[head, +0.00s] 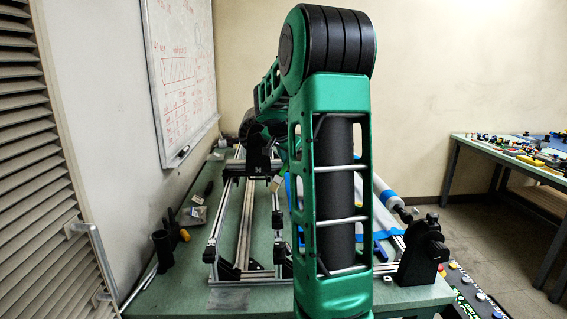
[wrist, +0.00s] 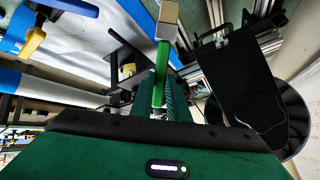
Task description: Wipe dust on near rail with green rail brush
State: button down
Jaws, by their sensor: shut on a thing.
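My gripper (wrist: 163,92) is shut on the green rail brush (wrist: 158,86) in the wrist view. The brush has a slim green handle and a pale block head (wrist: 167,20) pointing away from my fingers. In the head view my own green arm hides most of the gripper and brush. A metal frame with long rails stands on the bench; one rail (head: 219,215) shows left of my arm, and aluminium rails (wrist: 268,8) show at the upper right of the wrist view. I cannot tell whether the brush touches a rail. No dust is discernible.
The green bench (head: 180,285) also holds a black cup (head: 162,247) at the left and a black bracket (head: 424,245) with a white roller at the right. A black plate (wrist: 243,90) and a round black spool (wrist: 292,125) are right of the brush in the wrist view.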

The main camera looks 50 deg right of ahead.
jog(key=shift+w+d, duration=0.25)
jog(key=shift+d, duration=0.05)
notch_tip(320, 180, up, 4)
jog(key=shift+w+f, duration=0.1)
jog(key=shift+r, duration=2.25)
jog(key=shift+s+a+f, duration=0.55)
jog(key=shift+s+a, duration=0.2)
jog(key=shift+s, duration=0.05)
